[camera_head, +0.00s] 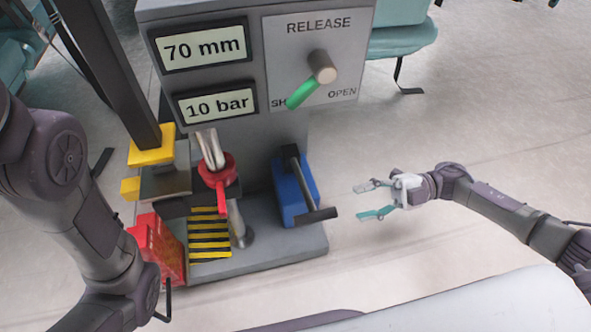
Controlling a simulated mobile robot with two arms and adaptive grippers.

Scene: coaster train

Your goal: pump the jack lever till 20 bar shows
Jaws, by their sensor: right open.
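The jack machine (280,262) stands at the centre. Its lower display (217,103) reads 10 bar and its upper display (203,47) reads 70 mm. A blue pump block (289,200) sits on the right of its base. A dark jack lever (299,180) slants down over the block and ends in a crossbar grip (312,217). My right gripper (361,201) is open and empty, to the right of the lever and apart from it. My left arm shows at the left, but its gripper is out of view.
A release knob with a green handle (302,94) points toward SHUT, its label partly covered. A red clamp ring (217,170), a yellow-striped plate (209,233) and a red block (156,245) are left of the pump. The floor around my right gripper is clear.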

